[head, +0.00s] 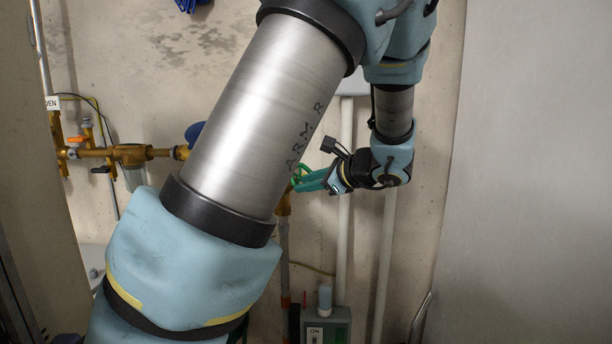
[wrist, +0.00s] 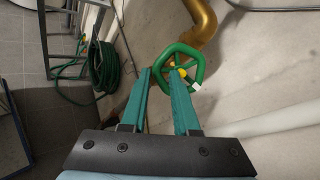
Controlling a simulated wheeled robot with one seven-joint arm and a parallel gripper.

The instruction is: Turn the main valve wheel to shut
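The green valve wheel (wrist: 184,48) shows in the wrist view just beyond my fingertips, with spokes, a yellow part near its hub and a white tag at its lower right. In the head view only a bit of green wheel (head: 299,172) shows beside my arm, which hides the rest. My gripper (wrist: 160,72) has its two teal fingers apart. The left part of the rim appears in the gap between the tips, and the right tip overlaps the inside of the wheel. I cannot tell whether they touch. In the head view my gripper (head: 308,181) points left at the wheel.
Brass pipework (head: 130,153) with an orange handle (head: 78,139) and a partly hidden blue handle (head: 194,132) runs along the wall. Pale vertical pipes (head: 387,250) stand below my wrist. A grey-green box (head: 338,325) sits low down. A coiled green hose (wrist: 105,70) lies left.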

